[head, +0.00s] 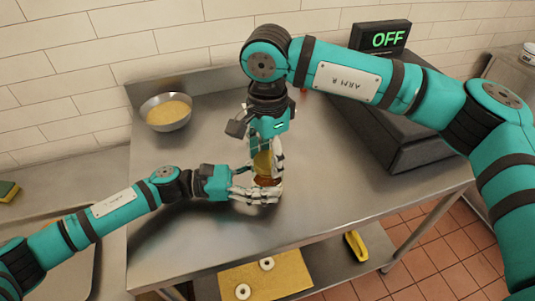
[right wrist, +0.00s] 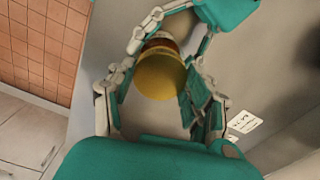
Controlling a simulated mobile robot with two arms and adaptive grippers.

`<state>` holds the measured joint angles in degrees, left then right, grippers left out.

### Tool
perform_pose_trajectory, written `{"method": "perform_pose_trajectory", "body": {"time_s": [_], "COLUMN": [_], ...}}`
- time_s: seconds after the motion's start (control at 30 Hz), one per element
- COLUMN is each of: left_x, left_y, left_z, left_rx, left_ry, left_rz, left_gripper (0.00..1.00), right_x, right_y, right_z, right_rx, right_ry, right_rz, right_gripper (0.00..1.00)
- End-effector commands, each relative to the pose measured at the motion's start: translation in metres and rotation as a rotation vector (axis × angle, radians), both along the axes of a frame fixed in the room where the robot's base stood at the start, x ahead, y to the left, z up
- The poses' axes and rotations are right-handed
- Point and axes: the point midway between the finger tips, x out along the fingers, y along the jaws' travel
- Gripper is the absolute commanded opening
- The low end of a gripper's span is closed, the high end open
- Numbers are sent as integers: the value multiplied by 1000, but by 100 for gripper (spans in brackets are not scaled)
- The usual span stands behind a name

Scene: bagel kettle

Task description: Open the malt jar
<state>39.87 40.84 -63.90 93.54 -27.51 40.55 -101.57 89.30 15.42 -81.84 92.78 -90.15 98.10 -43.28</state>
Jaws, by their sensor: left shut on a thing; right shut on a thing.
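The malt jar (head: 267,181) stands upright on the steel table, with an amber body and a yellow lid (head: 263,161). My left gripper (head: 268,191) is shut on the jar's body, low down, from the left. My right gripper (head: 265,160) comes down from above and is shut on the lid. In the right wrist view the round yellow lid (right wrist: 160,76) lies between my right fingers, with a strip of the amber body (right wrist: 160,43) behind it. Fingers hide much of the jar. I cannot tell whether the lid is loose.
A metal bowl (head: 166,111) of yellowish content stands at the back left. On the shelf below are a board (head: 265,279) with two white rings and a yellow object (head: 356,246). A sponge (head: 8,190) lies far left.

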Motion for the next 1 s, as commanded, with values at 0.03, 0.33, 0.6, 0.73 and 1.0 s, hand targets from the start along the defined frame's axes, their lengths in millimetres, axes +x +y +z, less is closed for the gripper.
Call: {"method": "perform_pose_trajectory", "body": {"time_s": [0.03,0.33,0.6,0.73,1.0], "left_x": [0,0,-1,-1,0], "left_y": [0,0,0,0,0], "left_z": [0,0,0,0,0], "left_rx": [1,0,0,0,0], "left_ry": [0,0,0,0,1], "left_rz": [0,-1,-1,-1,-1], "left_gripper": [0,0,0,0,0], "right_x": [0,0,0,0,0], "right_y": [0,0,0,0,0], "right_z": [0,1,1,1,1], "right_rx": [0,3,4,4,4], "right_ry": [-2,-2,-2,-2,-2], "right_rz": [98,755,1142,1140,1141], "right_gripper": [13,13,13,13,13]}}
